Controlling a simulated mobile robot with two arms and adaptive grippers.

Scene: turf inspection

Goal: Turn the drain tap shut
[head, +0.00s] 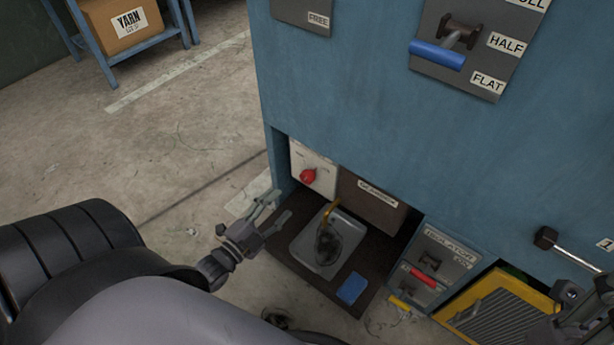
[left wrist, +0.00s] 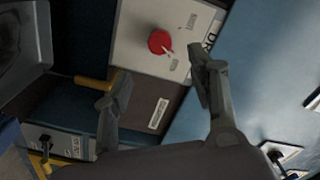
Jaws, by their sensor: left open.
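The drain tap is a red knob (head: 308,176) on a pale panel (head: 325,182) in the low recess of the blue machine. It also shows in the left wrist view (left wrist: 160,41), with a small pale pointer at its lower right. My left gripper (head: 277,208) is open and empty, in front of and lower left of the knob. In the left wrist view its fingers (left wrist: 158,70) stand apart, with the knob beyond the gap between them, not touched. The lettering on the panel is too small to read. Part of my right gripper (head: 580,305) shows at the right edge.
A yellow spout (head: 329,211) hangs over a grey basin (head: 301,244) on a dark shelf, with a blue block (head: 352,288) beside it. An isolator panel (head: 436,262) with a red handle and a yellow-framed grille (head: 493,318) stand right. Open floor lies left.

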